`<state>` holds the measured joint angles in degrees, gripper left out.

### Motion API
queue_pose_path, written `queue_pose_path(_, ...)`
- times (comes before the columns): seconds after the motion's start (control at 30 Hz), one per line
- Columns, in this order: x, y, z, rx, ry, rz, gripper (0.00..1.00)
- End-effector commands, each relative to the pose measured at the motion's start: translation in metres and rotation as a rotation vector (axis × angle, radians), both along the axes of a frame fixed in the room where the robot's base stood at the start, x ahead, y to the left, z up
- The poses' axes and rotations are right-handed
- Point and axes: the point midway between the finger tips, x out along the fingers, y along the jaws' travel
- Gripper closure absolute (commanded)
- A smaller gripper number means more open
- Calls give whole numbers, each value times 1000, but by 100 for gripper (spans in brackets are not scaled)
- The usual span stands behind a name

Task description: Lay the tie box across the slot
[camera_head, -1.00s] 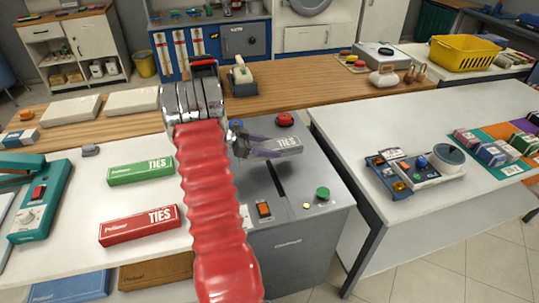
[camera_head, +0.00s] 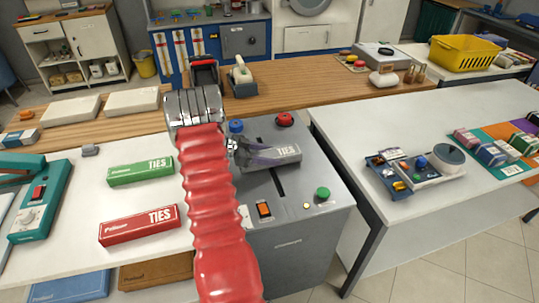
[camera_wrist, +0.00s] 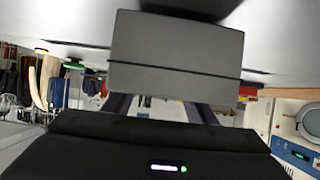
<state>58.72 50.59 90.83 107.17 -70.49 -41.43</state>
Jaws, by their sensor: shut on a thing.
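My gripper (camera_head: 250,154) is shut on a grey tie box (camera_head: 287,152) marked "TIES", above the top of the grey machine. The box also fills the upper middle of the wrist view (camera_wrist: 175,55). The dark slot (camera_head: 279,184) runs along the machine top, and its near part shows just below the box. The box and gripper hide its far part. The box lies crosswise to the slot in the head view. I cannot tell whether the box touches the machine top.
The machine (camera_head: 310,175) carries a red button (camera_head: 284,119), a blue button (camera_head: 236,126), a green button (camera_head: 322,193) and an orange switch (camera_head: 264,210). A green tie box (camera_head: 140,171) and a red tie box (camera_head: 139,226) lie on the white counter at left.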

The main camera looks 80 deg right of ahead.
Motion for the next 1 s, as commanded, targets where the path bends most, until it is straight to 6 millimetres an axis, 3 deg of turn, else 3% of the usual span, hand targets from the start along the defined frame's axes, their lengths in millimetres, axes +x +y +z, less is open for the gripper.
queue_pose_path(0.4,0,0,-8,0,0,1,73)
queue_pose_path(0.43,0,0,-8,0,0,1,48)
queue_pose_path(0.5,0,0,-8,0,0,1,43)
queue_pose_path(0.7,0,0,-8,0,0,0,30)
queue_pose_path(1.0,0,0,-6,-1,0,0,30)
